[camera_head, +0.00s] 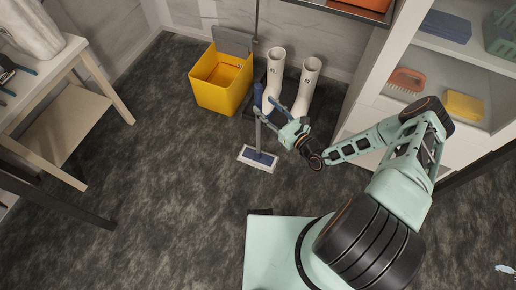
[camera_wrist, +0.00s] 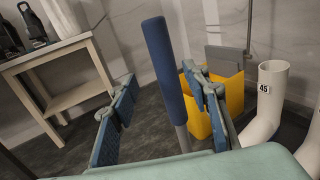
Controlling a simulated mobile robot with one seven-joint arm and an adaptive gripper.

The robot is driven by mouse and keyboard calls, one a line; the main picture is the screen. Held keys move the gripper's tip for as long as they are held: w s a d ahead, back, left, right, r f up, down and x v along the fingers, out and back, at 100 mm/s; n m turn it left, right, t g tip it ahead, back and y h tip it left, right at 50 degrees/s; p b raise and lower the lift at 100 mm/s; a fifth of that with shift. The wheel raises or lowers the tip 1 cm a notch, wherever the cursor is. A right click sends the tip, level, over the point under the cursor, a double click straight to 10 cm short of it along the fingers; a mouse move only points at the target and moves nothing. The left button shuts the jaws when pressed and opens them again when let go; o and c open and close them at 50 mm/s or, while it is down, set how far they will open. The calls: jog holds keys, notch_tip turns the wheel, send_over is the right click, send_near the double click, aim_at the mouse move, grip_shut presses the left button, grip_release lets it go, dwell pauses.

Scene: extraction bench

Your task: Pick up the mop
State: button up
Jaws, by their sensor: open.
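The mop stands upright on the dark floor, with a blue grip (camera_head: 258,95) on top, a grey pole and a flat blue-and-white head (camera_head: 258,159). My gripper (camera_head: 266,108) is at the upper pole, just below or at the blue grip. In the wrist view, the blue grip of the mop (camera_wrist: 164,65) rises between the two spread fingers of my gripper (camera_wrist: 158,80). The fingers look open, with gaps on both sides of the handle. The mop head is hidden in the wrist view.
A yellow bucket (camera_head: 222,82) stands behind the mop, and white boots (camera_head: 304,88) stand close behind my gripper. A wooden side table (camera_head: 72,110) is at left. A white shelf unit (camera_head: 390,60) is at right. The floor left of the mop is clear.

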aim_at(261, 99)
jog(key=x, duration=0.4)
jog(key=b+x, duration=0.1)
jog(key=shift+w+r, duration=0.25)
jog(key=shift+w, duration=0.3)
jog(key=shift+c, duration=0.5)
grip_shut()
jog(key=shift+r, duration=0.15)
